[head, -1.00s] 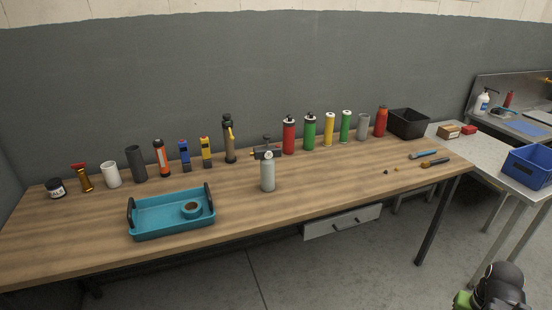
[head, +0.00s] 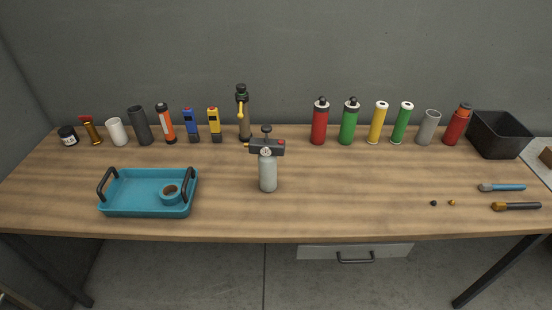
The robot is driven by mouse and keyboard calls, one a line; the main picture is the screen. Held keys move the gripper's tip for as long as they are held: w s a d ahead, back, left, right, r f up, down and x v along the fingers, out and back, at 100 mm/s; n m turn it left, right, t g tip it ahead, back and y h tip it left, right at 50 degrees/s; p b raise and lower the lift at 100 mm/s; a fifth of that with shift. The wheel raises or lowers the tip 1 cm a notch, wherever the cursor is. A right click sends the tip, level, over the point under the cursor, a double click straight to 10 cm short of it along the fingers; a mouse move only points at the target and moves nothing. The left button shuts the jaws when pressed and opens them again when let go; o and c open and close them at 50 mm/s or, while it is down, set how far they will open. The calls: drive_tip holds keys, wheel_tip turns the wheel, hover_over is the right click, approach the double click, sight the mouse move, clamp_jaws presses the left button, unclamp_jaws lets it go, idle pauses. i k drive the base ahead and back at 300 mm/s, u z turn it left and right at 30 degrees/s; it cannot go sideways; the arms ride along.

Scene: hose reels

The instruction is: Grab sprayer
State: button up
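The thing that looks most like the sprayer is a grey bottle with a dark pump head, a small round gauge and a T-shaped knob on top (head: 268,172). It stands upright near the middle of the wooden table (head: 330,215), in front of the back row, with clear wood around it. Behind it to the left stands a dark upright tool with a yellow lever (head: 244,115). My gripper is not in view.
A blue tray (head: 125,208) holding a tape roll (head: 170,194) lies to the left. Bottles and canisters, such as a red one (head: 320,124), line the back. A black bin (head: 497,136) stands at the right end. Brushes (head: 516,206) lie front right.

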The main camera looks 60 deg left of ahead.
sight(267, 153)
drive_tip(key=u, duration=0.1)
drive_tip(key=k, duration=0.15)
drive_tip(key=u, duration=3.35)
drive_tip(key=i, duration=0.9)
drive_tip(key=u, duration=0.2)
drive_tip(key=k, duration=0.85)
drive_tip(key=z, duration=0.15)
drive_tip(key=i, duration=0.75)
drive_tip(key=u, duration=0.05)
